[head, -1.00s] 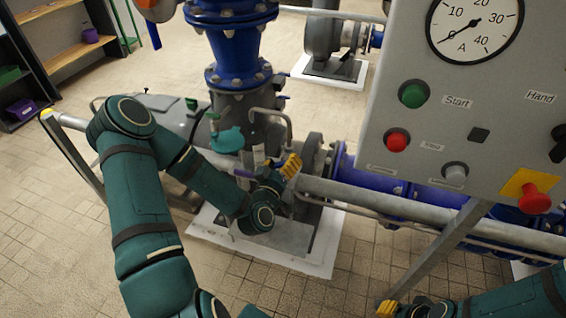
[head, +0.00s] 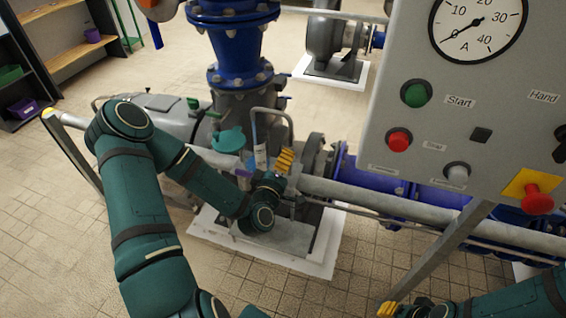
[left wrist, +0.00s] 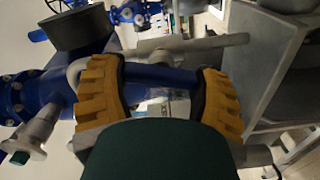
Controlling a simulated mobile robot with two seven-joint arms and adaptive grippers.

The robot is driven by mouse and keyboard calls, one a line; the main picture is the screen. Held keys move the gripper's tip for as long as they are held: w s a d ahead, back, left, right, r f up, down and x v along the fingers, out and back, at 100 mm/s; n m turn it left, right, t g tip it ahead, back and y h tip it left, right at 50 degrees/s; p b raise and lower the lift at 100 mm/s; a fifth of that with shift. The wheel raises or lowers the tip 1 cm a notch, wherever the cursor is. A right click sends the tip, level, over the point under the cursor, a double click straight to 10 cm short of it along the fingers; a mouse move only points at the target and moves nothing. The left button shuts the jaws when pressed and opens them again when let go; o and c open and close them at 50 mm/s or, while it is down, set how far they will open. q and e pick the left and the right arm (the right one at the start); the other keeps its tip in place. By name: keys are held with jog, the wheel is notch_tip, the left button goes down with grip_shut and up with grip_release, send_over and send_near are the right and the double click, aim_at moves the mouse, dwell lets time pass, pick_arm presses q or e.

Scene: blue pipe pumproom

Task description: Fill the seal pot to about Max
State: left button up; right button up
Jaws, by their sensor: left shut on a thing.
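My left gripper (head: 284,161) is beside the grey pump in the middle of the head view. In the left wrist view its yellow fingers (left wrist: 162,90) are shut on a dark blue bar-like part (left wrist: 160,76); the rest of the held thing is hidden. A teal funnel-like cup (head: 228,138) stands left of the gripper, against the pump. A narrow upright vessel with a pale label (head: 260,155) is between the cup and the gripper; I cannot tell its liquid level or a Max mark. My right gripper (head: 388,308) shows only partly at the bottom edge.
A grey control panel (head: 470,115) with a gauge and buttons fills the right side. A grey rail (head: 430,207) runs across in front of the pump and blue pipe. A large blue flanged pipe (head: 236,45) rises above. Shelves (head: 60,50) stand far left; the left floor is clear.

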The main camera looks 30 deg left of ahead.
pick_arm(q)
jog(key=shift+f, duration=0.15)
jog(key=o, duration=1.2)
jog(key=r, duration=0.9)
jog(key=shift+w+d+r, duration=0.1)
jog(key=shift+d+r, duration=0.1)
jog(key=shift+a+r, duration=0.1)
jog(key=shift+r, duration=0.35)
jog(key=shift+a, duration=0.1)
